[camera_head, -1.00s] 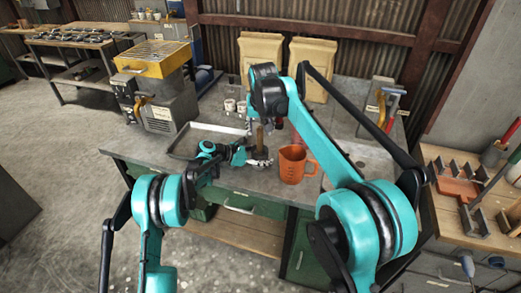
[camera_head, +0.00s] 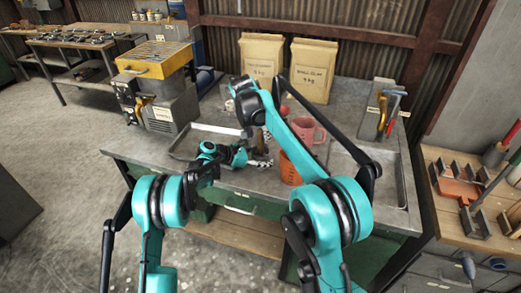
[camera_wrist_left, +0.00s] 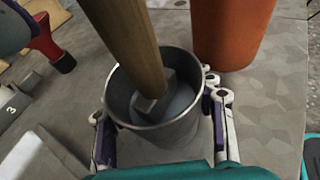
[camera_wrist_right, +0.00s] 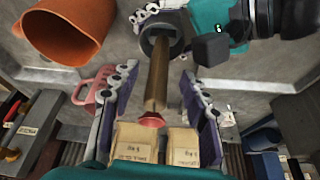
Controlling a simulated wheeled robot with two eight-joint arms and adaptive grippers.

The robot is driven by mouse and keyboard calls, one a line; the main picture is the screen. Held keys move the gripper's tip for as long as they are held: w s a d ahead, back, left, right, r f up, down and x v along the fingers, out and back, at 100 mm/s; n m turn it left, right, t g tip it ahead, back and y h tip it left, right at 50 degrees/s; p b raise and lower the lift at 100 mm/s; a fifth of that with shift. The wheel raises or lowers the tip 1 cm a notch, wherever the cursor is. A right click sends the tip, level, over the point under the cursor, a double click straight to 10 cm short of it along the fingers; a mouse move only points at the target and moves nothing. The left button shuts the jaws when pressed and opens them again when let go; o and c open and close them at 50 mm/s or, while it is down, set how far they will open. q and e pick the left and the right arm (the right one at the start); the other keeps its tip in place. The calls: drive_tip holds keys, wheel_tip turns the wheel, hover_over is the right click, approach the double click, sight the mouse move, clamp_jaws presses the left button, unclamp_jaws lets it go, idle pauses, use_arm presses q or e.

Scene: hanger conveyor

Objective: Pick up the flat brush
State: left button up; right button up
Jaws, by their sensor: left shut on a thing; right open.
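My left gripper (camera_wrist_left: 165,115) is shut on a grey metal cup (camera_wrist_left: 155,135). The flat brush (camera_wrist_left: 122,35) stands in the cup, its wooden handle up and its lower end inside. That gripper is open; I cannot tell whether a finger touches the handle. The cup (camera_wrist_right: 160,38) shows beyond. In the head view, the left gripper (camera_head: 262,161) is low over the bench, the right just above; the brush is mostly hidden.
An orange jug (camera_head: 289,170) stands close right of the cup, with a pink mug (camera_head: 304,131) behind it. A metal tray (camera_head: 190,138) lies to the left. Two paper bags (camera_head: 312,72) stand at the back. A second tray (camera_head: 385,185) is at the right.

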sight(260, 153)
drive_tip(key=x, duration=0.4)
drive_tip(key=shift+s+f, duration=0.1)
drive_tip(key=shift+f, duration=0.2)
clamp_jaws()
wheel_tip(260, 153, up, 10)
drive_tip(key=shift+r, duration=0.1)
use_arm(q)
drive_tip(key=o, duration=1.6)
drive_tip(key=shift+c, duration=0.2)
